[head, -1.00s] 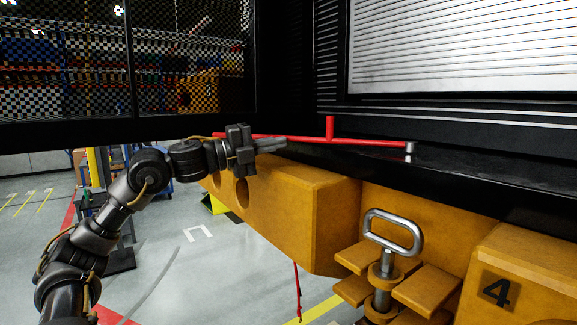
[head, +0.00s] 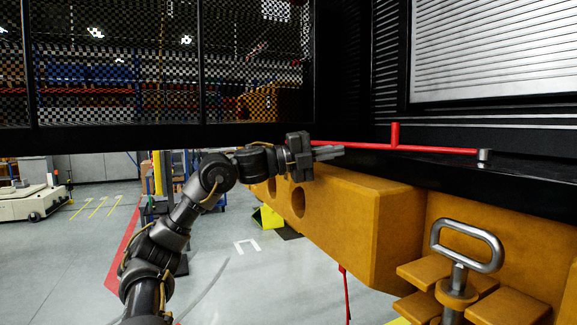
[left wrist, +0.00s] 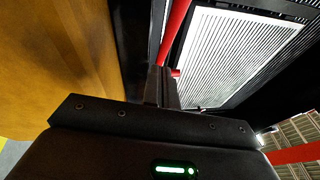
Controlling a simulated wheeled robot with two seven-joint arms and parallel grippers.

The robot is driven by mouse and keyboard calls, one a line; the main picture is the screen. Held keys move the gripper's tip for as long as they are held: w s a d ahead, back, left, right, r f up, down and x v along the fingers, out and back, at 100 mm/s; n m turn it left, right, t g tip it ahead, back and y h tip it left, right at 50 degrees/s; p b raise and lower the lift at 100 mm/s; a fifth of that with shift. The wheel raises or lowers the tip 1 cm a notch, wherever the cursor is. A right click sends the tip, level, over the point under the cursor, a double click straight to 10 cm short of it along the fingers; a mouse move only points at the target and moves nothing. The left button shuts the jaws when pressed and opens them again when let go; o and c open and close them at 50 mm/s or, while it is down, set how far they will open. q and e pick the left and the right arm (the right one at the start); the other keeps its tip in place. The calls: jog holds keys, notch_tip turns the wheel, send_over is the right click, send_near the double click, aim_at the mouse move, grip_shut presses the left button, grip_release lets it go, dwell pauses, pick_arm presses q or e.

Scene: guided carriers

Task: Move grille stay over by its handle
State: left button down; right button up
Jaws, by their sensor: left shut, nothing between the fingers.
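The grille stay (head: 440,149) is a thin red bar lying along the black ledge. Its right end meets a small grey pivot, and a short red handle (head: 395,134) stands up from it. My left gripper (head: 342,152) is shut and empty, in front of the bar's left part and left of the handle. In the left wrist view the red bar (left wrist: 177,25) runs past the shut fingers (left wrist: 160,88), with the handle (left wrist: 176,73) just beyond the tips. Whether they touch is unclear. My right gripper is not in view.
A black-framed mesh grille (head: 120,80) fills the upper left. A louvred panel (head: 495,50) is behind the stay. Below the ledge are a yellow beam (head: 345,215) and a steel loop-handled pin (head: 468,240). The floor at lower left is open.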

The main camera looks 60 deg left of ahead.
pick_arm(q)
jog(key=b+v, duration=0.7)
jog(key=v, duration=0.4)
jog(key=shift+s+d+b, duration=0.15)
jog(key=shift+s+b, duration=0.05)
jog(key=shift+b, duration=0.15)
jog(key=shift+w+r, duration=0.1)
